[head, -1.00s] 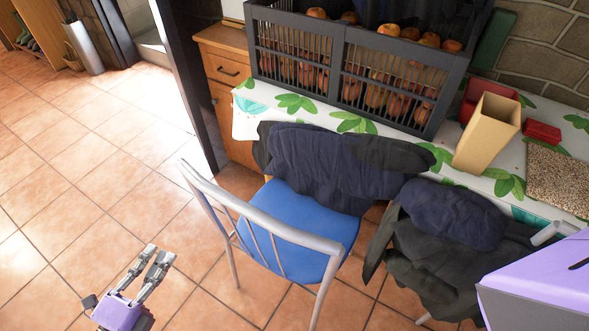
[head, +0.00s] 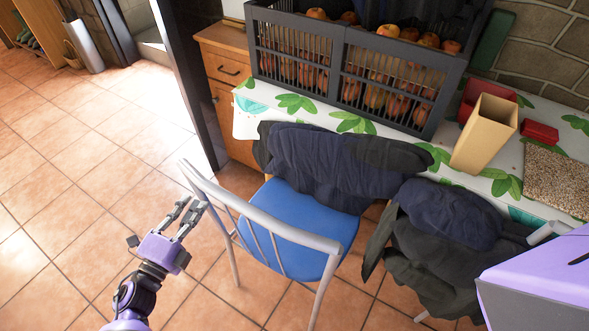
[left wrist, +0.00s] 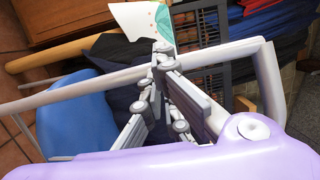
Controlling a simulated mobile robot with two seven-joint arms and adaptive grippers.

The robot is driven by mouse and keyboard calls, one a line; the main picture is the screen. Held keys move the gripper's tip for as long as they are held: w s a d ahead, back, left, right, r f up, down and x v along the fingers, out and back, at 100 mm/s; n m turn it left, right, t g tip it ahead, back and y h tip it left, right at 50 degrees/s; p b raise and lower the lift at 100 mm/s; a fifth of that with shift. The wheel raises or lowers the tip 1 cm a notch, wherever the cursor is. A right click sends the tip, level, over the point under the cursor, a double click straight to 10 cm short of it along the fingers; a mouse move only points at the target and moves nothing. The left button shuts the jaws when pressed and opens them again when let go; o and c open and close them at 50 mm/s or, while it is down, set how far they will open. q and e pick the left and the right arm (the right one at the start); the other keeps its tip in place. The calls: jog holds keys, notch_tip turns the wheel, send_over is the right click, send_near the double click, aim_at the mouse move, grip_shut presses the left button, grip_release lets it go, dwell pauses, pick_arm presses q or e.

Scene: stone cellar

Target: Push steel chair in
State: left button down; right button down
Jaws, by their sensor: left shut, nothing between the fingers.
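The steel chair (head: 310,225) has a grey metal frame and a blue seat, and stands with its seat front by the cloth-covered table (head: 245,120). Its back, a curved rail with thin bars, faces me. My left gripper (head: 194,207) is shut and empty, just left of the back's left end; I cannot tell whether it touches. In the left wrist view the chair's rail (left wrist: 85,85) runs behind the fingers (left wrist: 160,58), with the blue seat (left wrist: 75,122) to the left. My right gripper is out of view.
Dark clothing (head: 320,160) lies between chair and table. A second dark-draped seat (head: 445,255) stands to the right. A crate of apples (head: 350,65) and a tan box (head: 487,132) are on the table. Tiled floor (head: 70,185) is clear at left.

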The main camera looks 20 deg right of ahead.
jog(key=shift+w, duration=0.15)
